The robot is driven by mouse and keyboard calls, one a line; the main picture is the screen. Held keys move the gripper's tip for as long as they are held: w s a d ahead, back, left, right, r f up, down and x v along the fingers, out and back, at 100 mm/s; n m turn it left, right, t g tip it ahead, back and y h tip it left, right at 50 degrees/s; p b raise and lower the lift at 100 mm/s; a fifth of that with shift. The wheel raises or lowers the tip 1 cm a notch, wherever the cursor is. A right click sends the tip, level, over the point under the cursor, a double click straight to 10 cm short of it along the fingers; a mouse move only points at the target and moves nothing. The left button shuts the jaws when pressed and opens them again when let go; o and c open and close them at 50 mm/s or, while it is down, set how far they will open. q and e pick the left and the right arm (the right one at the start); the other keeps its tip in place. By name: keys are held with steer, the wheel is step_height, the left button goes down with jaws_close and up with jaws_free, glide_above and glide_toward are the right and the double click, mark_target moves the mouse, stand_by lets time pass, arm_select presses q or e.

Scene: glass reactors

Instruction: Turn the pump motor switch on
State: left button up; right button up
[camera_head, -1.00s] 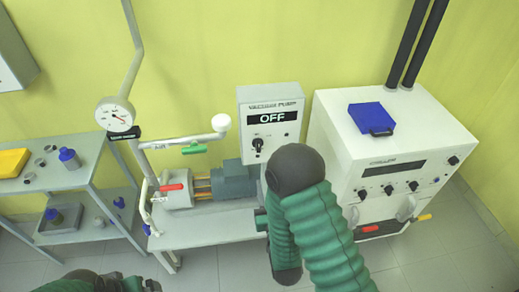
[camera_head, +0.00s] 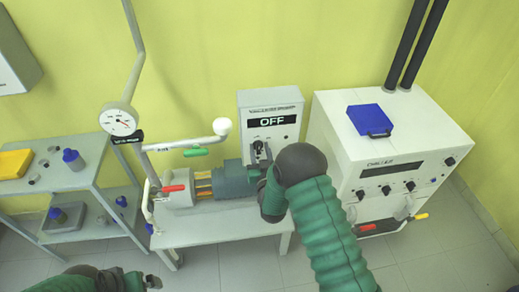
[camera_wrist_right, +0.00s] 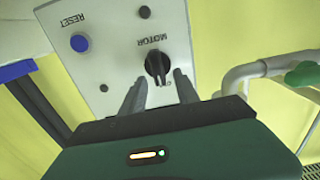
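The vacuum pump control box (camera_head: 285,104) stands behind the pump, and its display (camera_head: 273,120) reads OFF. The motor switch (camera_wrist_right: 157,65) is a black rotary knob under an upside-down MOTOR label in the right wrist view. My right gripper (camera_wrist_right: 160,86) is open, its two fingertips at either side of the knob's near end; I cannot tell whether they touch it. In the head view my right gripper (camera_head: 261,152) reaches up to the box front and partly hides the knob. My left gripper (camera_head: 152,283) is low at the left, far from the box; its opening is unclear.
A blue RESET button (camera_wrist_right: 80,43) is beside the knob. The grey pump motor (camera_head: 234,181) and a pipe with a green-handled valve (camera_head: 195,153) are left of the box. The chiller (camera_head: 390,150) stands close on the right. A shelf (camera_head: 80,180) is at the left.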

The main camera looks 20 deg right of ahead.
jaws_close()
stand_by(0.4)
steer(key=shift+d+f+m+b, duration=0.15)
steer(key=shift+f+m+b, duration=0.05)
steer(key=shift+m+b, duration=0.65)
steer(key=m+b, duration=0.4)
steer(key=m, duration=0.1)
steer(key=d+m+b, duration=0.1)
steer(key=m+b, duration=0.1)
steer(key=shift+s+f+m, duration=0.2)
steer(key=shift+f+m, duration=0.15)
steer(key=shift+d+m+b, duration=0.15)
steer(key=shift+m+b, duration=0.85)
steer(key=shift+m, duration=0.2)
